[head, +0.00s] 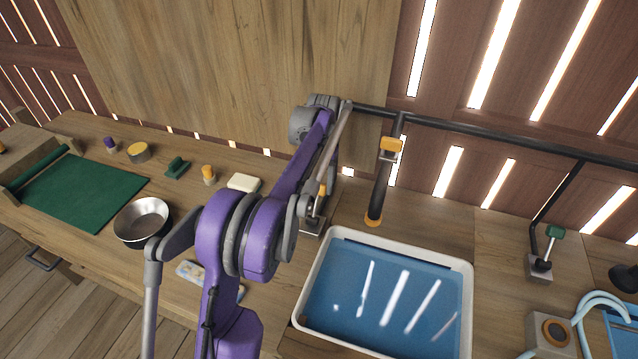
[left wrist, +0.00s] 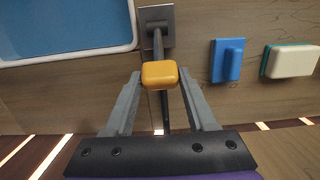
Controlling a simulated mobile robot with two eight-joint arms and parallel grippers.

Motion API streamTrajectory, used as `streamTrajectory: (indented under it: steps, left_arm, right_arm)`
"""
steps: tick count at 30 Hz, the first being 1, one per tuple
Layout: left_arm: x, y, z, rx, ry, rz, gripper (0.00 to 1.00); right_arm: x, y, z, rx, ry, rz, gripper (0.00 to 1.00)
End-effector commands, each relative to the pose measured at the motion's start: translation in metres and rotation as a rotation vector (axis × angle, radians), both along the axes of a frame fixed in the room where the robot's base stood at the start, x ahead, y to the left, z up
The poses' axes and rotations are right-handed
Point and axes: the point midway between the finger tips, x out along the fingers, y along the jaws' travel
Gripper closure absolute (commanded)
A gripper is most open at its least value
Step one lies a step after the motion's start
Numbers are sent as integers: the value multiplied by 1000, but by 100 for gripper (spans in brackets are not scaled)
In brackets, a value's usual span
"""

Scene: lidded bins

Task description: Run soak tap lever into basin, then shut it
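A tap lever with an orange-yellow knob stands behind the basin's left edge; the knob (left wrist: 159,74) shows clearly in the left wrist view, on a dark rod from a grey base plate (left wrist: 166,28). My left gripper (left wrist: 159,76) is open, its fingers on either side of the knob with slim gaps. In the head view my purple arm hides most of the lever and the gripper. The basin (head: 468,300) has a white rim and a blue inside with bright streaks. A dark spout with an orange tip (head: 373,220) hangs at its far edge; I see no stream. My right gripper is not in view.
A second tap with a green lever (head: 554,232) stands at the right. A blue block (left wrist: 228,60) and white-topped sponge (left wrist: 290,61) lie beside the lever.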

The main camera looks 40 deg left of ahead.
Motion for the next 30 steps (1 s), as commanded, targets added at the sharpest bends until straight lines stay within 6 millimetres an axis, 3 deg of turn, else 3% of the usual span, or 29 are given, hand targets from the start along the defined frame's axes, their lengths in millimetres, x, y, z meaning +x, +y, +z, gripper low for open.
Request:
streamTrajectory:
  steps: [1,4,16,30]
  left_arm:
    - [0,0,0,0,1,0,33]
    - [0,0,0,-1,2,0,15]
    - [0,0,8,-1,3,0,15]
    - [9,3,93,-1,2,0,15]
  right_arm:
    - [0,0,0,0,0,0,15]
    - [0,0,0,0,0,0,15]
    - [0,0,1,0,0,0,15]
    - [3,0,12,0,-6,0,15]
